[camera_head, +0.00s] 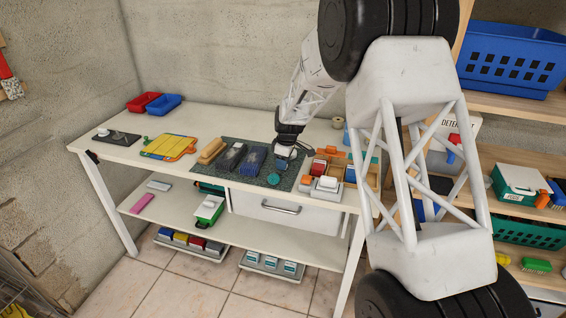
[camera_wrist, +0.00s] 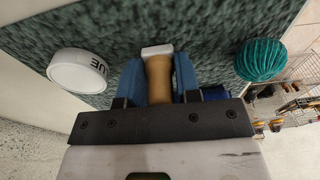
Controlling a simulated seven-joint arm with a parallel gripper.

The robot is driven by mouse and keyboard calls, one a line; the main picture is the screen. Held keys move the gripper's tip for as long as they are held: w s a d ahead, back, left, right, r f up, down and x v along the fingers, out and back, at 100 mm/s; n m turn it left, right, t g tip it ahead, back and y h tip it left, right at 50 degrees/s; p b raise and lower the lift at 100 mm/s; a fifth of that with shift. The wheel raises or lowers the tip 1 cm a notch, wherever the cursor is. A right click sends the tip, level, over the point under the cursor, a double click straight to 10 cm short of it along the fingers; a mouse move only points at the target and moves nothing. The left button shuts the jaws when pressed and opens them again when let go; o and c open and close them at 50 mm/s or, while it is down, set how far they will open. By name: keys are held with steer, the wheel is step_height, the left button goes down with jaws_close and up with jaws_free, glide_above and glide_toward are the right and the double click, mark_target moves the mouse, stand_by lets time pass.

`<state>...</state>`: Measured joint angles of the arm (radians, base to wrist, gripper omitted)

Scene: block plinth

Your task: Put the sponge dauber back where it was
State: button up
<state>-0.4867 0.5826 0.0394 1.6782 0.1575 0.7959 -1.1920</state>
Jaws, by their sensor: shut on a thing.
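In the wrist view my gripper (camera_wrist: 158,88) has its two blue fingers shut on the sponge dauber (camera_wrist: 158,75). The dauber has a tan, wood-like handle and a white end piece that points away from the palm. Its lower part is hidden by the gripper. In the head view my gripper (camera_head: 284,150) is over the right part of a dark green speckled mat (camera_head: 285,183) on the white workbench. The dauber is too small and covered to make out there. I cannot tell whether it touches the mat.
A white round lettered thing (camera_wrist: 78,71) and a teal ribbed round thing (camera_wrist: 262,60) flank the gripper. A divided wooden box (camera_head: 366,178) stands close on the right.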

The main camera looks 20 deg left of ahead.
steer(key=shift+f, duration=0.1)
steer(key=o, duration=0.9)
steer(key=r, duration=0.4)
steer(key=d+r, duration=0.1)
steer(key=r, duration=0.7)
steer(key=shift+d+r, duration=0.1)
steer(key=shift+d, duration=0.15)
stand_by(0.4)
